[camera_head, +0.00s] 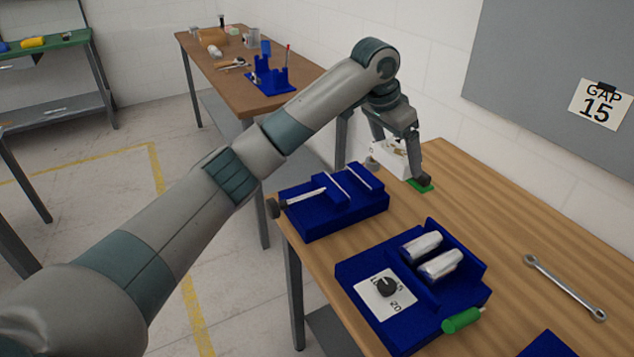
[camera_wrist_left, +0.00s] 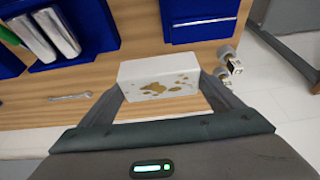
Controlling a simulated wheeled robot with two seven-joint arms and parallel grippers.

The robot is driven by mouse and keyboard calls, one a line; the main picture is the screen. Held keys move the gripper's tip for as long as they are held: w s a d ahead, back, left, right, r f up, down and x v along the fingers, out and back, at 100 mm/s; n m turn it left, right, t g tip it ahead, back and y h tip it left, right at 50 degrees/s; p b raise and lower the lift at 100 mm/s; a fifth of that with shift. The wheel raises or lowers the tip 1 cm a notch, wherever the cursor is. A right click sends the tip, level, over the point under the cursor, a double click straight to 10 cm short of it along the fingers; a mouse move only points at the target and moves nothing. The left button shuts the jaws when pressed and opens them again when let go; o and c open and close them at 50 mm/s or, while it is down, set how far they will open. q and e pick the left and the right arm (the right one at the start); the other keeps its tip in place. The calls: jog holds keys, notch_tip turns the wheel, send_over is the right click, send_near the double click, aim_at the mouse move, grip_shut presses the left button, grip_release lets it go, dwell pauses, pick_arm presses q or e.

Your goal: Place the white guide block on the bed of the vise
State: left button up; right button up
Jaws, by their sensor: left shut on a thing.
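The white guide block (camera_head: 384,158) is between the fingers of my left gripper (camera_head: 398,152), near the far end of the wooden table. In the left wrist view, the left gripper (camera_wrist_left: 165,92) is shut on the block (camera_wrist_left: 158,72), whose face has brown patches. The blue vise (camera_head: 335,208), with pale metal strips across it, stands on the table nearer than the block and to its left. It also shows in the left wrist view (camera_wrist_left: 190,32), beyond the block and apart from it. I cannot tell whether the block touches the table. My right gripper is not in view.
A blue fixture (camera_head: 365,268) with a dial and two silver pieces stands in front of the vise; a green handle (camera_head: 462,320) lies by it. A wrench (camera_head: 565,287) lies at right. A small green patch (camera_head: 421,186) shows beneath one finger.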

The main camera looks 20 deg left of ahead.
aim_at(377, 155)
pick_arm(q)
jog(key=shift+d+r, duration=0.1)
jog(key=shift+d, duration=0.05)
jog(key=shift+a+f, duration=0.25)
jog(key=shift+a, duration=0.25)
jog(key=a, duration=0.1)
jog(key=a+f+p, duration=0.1)
jog(key=a+f, duration=0.1)
jog(key=shift+w+a+p, duration=0.15)
jog(key=shift+a+p, duration=0.2)
jog(key=shift+a, duration=0.05)
jog(key=a+f, duration=0.1)
jog(key=a, duration=0.1)
jog(key=a+f+p, duration=0.1)
jog(key=a, duration=0.1)
jog(key=a+f+p, duration=0.1)
jog(key=a+f, duration=0.1)
jog(key=shift+w+a+f, duration=0.1)
jog(key=shift+w+a, duration=0.15)
jog(key=shift+w, duration=0.05)
jog(key=shift+a+f, duration=0.2)
jog(key=shift+a, duration=0.05)
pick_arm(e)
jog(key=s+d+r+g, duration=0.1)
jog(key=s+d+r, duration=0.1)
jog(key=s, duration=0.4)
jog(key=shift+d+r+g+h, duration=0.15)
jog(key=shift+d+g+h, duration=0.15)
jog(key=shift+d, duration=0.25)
